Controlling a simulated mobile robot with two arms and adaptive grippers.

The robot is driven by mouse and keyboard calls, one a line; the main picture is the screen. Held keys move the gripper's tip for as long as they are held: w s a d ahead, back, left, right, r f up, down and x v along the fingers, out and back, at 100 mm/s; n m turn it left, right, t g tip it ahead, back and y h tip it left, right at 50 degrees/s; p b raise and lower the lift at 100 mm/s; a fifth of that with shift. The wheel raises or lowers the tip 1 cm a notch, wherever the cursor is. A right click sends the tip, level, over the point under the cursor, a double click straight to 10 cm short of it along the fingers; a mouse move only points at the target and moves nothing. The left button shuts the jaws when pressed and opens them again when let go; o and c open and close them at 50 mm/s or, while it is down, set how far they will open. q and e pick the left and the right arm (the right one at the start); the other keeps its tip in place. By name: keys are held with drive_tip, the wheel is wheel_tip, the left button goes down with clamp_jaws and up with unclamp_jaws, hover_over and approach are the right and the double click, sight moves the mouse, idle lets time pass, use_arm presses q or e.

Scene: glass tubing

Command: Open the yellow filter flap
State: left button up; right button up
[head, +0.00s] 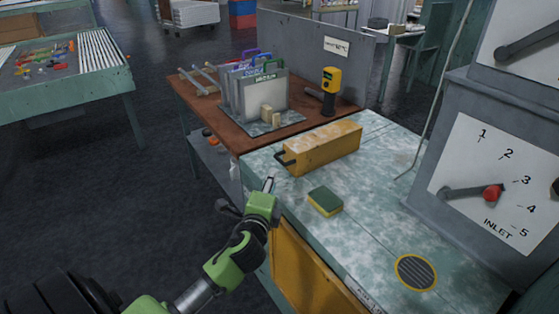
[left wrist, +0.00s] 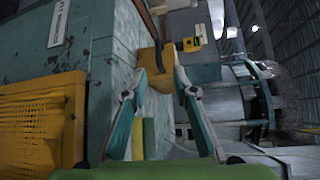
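A yellow panel (head: 305,271) is set in the front of the pale green bench, below its top edge. A yellow slotted panel (left wrist: 42,122) shows at the left of the left wrist view. A long yellow box (head: 322,148) with a dark handle (head: 285,159) on its near end lies on the bench top. I cannot tell for certain which is the filter flap. My left gripper (head: 268,184) is at the bench's left edge, just short of the handle. In the left wrist view its fingers (left wrist: 160,76) are apart, with nothing visibly held. My right gripper is not in view.
A green and yellow sponge (head: 325,200) and a round yellow-rimmed grate (head: 416,272) are on the bench top (head: 380,215). The inlet dial (head: 490,185) stands at the right. Behind is a brown table with a folder rack (head: 262,95) and a yellow-black device (head: 330,90).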

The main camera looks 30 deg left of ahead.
sight(280, 159)
use_arm(q)
drive_tip(key=x, duration=1.3)
drive_tip(key=shift+w+a+f+p, duration=0.1)
drive_tip(key=shift+w+f+p, duration=0.05)
drive_tip(key=shift+p, duration=0.15)
clamp_jaws()
